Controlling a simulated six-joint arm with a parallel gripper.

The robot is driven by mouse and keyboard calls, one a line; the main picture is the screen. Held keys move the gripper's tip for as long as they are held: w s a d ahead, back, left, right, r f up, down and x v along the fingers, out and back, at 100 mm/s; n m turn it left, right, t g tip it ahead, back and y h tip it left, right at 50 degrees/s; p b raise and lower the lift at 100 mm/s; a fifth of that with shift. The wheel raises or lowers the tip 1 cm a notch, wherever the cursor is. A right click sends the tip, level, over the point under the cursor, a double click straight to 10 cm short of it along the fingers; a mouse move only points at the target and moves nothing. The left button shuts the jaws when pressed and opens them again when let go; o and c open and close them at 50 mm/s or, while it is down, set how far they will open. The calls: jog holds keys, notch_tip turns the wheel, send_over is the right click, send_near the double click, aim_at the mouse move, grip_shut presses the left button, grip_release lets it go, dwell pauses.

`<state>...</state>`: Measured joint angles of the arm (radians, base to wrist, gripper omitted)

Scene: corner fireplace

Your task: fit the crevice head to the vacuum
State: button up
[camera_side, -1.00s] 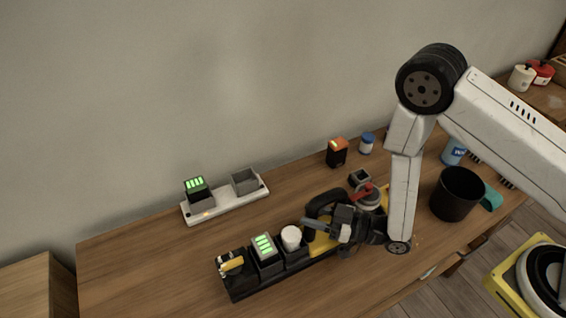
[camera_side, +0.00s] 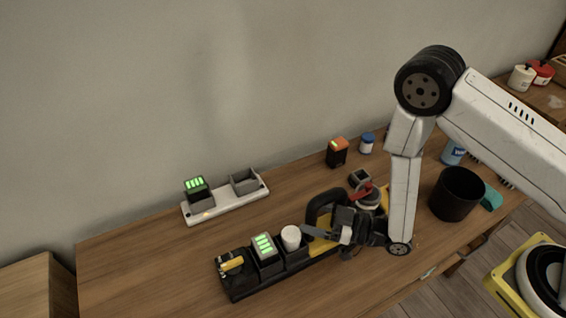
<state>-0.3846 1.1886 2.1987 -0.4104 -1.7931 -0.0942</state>
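The vacuum looks to be the yellow and black body with a black looped handle (camera_side: 322,204), on the table at mid-picture; my gripper hides part of it. My gripper (camera_side: 318,233) points left, low over the yellow part, just right of the white cylinder. I cannot tell whether its fingers are open, shut or touching anything. A long black tray (camera_side: 245,292) holds a small yellow piece (camera_side: 232,264) at its left end, a block with green bars (camera_side: 264,244) and the white cylinder (camera_side: 291,237). I cannot tell which piece is the crevice head.
A white charger base (camera_side: 225,205) with a green-lit block (camera_side: 197,190) stands near the wall. An orange-topped black block (camera_side: 337,153) and a blue-lidded jar (camera_side: 366,142) stand behind. A black bin (camera_side: 456,194) is right of my arm. The table's left part is clear.

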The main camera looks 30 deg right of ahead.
jog(key=v, duration=0.7)
jog(key=shift+s+d, duration=0.3)
jog(key=shift+a, duration=0.15)
